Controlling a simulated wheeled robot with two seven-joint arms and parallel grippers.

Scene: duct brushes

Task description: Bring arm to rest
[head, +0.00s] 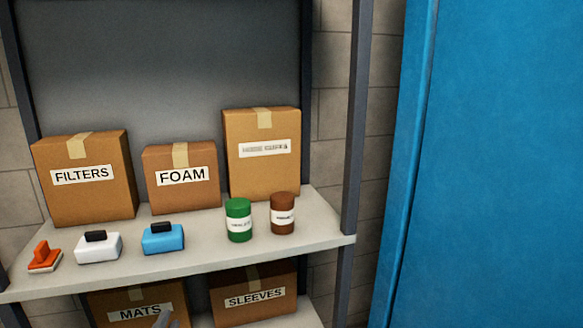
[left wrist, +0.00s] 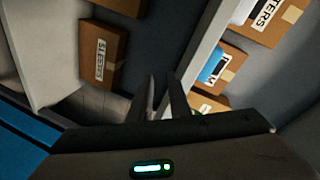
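My left gripper (left wrist: 162,76) shows in the left wrist view with its two dark fingers apart and nothing visible between them. In the head view only a grey tip of the left gripper (head: 165,318) shows at the bottom edge, in front of the MATS box (head: 128,302). My right gripper is in neither view. On the upper shelf (head: 190,250) an orange brush (head: 45,256), a white block with a black top (head: 98,248) and a blue block with a black top (head: 162,239) stand in a row at the left.
Behind them stand the FILTERS box (head: 82,200), FOAM box (head: 182,195) and a box with an unreadable label (head: 262,170). A green can (head: 239,222) and brown can (head: 283,214) stand right of the blocks. The SLEEVES box (head: 253,280) is below. A blue panel (head: 500,160) fills the right.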

